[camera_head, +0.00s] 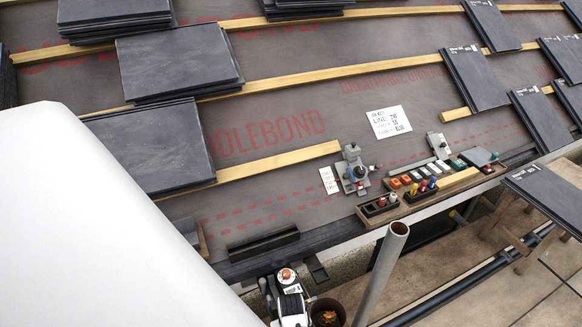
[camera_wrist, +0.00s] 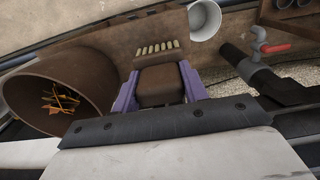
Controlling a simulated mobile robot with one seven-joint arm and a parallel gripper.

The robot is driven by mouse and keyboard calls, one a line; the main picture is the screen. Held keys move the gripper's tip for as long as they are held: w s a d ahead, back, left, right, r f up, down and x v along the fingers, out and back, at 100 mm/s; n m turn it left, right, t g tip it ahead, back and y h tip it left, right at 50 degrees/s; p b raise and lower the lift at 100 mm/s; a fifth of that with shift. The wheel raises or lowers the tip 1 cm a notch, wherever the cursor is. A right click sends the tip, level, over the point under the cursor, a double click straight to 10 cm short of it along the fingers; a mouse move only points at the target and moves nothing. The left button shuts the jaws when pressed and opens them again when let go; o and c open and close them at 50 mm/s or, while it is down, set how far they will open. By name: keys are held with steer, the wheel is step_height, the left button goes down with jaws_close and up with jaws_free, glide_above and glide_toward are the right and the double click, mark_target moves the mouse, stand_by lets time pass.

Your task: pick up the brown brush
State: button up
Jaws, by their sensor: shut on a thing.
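In the wrist view, the purple fingers of my gripper (camera_wrist: 159,90) are on both sides of a dark brown block, which I take as part of the brown brush (camera_wrist: 160,84). The gripper is shut on it. A row of small pale tufts shows just beyond the block; whether they belong to the brush I cannot tell. The lower part of the brush is hidden by the dark edge of my gripper's mount. In the head view, my fingers and the brush cannot be made out.
A rusty brown bucket (camera_wrist: 88,66) with orange-yellow bits inside is close left of my gripper; it also shows in the head view (camera_head: 316,308). A grey pole (camera_head: 381,270) stands to the right. The roof holds slate stacks (camera_head: 175,60), battens and a tool tray (camera_head: 400,212).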

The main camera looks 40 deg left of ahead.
step_height(320, 180, up, 20)
steer(key=p, duration=0.1)
steer(key=shift+f+p, duration=0.25)
steer(key=shift+p, duration=0.15)
